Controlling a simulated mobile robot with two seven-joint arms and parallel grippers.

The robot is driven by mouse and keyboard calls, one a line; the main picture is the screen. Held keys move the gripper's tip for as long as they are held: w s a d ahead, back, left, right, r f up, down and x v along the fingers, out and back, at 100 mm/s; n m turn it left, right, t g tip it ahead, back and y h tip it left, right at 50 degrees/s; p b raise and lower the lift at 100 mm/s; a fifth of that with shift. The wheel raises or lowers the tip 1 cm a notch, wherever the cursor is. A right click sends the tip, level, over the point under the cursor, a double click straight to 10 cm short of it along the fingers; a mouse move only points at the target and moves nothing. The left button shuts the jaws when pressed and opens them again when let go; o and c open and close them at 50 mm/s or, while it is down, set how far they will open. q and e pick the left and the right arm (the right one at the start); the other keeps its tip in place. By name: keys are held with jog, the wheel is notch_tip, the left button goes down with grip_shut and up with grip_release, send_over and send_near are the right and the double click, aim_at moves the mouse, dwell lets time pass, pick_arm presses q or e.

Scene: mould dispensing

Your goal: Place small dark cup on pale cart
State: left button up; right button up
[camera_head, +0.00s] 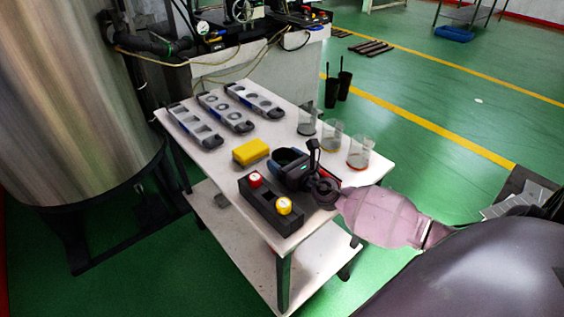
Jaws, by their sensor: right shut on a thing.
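The pale cart (283,127) stands in the middle of the view, with a white top and a lower shelf. My right gripper (294,172) reaches in from the right over the cart's near right part. It is shut on the small dark cup (287,157), whose round, bluish-dark rim shows at the gripper's far left side. Dark gripper parts hide much of the cup. I cannot tell whether its base touches the cart top. An upright dark stick (313,153) stands beside the gripper; whether it belongs to the cup is unclear. My left gripper is out of view.
On the cart are several grey moulds (226,112), a yellow block (251,151), a black box with red and yellow buttons (268,208) and clear beakers (332,137). A large metal tank (75,100) is at left.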

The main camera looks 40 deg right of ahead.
jog(key=shift+r, duration=0.2)
jog(key=shift+f, duration=0.35)
jog(key=o, duration=1)
jog(key=shift+r, duration=0.1)
jog(key=shift+c, duration=0.2)
jog(key=shift+r, duration=0.3)
jog(key=s, duration=1)
jog(key=shift+s+d+f+b, duration=0.25)
jog(key=shift+s+d+b, duration=0.05)
jog(key=shift+d+b, duration=0.1)
jog(key=shift+s, duration=0.55)
jog(key=shift+s+r, duration=0.15)
